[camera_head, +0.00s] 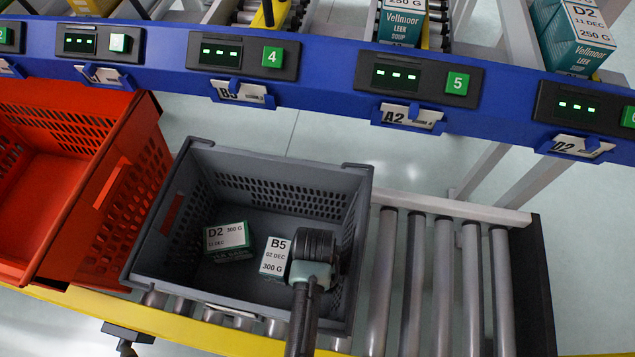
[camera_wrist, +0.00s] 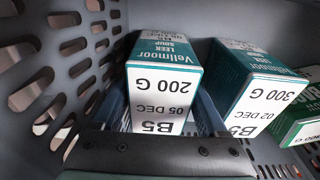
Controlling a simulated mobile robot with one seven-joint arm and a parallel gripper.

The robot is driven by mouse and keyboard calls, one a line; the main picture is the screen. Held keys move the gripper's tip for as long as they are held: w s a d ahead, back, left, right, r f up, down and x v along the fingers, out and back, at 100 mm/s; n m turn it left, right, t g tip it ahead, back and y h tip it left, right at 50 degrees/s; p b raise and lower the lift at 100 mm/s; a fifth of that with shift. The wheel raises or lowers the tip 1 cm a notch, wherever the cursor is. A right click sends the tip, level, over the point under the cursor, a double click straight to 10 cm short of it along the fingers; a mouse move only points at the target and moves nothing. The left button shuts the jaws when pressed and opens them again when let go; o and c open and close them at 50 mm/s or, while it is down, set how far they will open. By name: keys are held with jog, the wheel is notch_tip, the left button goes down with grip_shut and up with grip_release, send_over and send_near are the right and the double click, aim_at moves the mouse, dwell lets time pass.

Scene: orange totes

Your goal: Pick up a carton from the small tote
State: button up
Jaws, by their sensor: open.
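The small grey tote (camera_head: 165,245) stands on the roller conveyor, with cartons inside. A white-and-teal carton marked D2 300 G (camera_head: 226,237) lies in its left half. A B5 300 G carton (camera_head: 275,257) lies right of it, and also shows in the wrist view (camera_wrist: 262,85). A B5 200 G carton (camera_wrist: 160,85) shows in the wrist view but is hidden under my gripper in the head view. My gripper (camera_head: 314,262) is inside the tote near its right wall. It is open, with bluish fingers on the left and right of the B5 200 G carton; contact is unclear.
A larger orange tote (camera_head: 95,200) stands close on the left. Bare conveyor rollers (camera_head: 430,280) lie to the right. A blue rail (camera_head: 330,60) with lit displays runs across the back. A green carton (camera_wrist: 302,122) sits at the wrist view's right edge.

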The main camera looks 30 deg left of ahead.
grip_shut()
dwell(0.3)
jog(key=shift+r, duration=0.15)
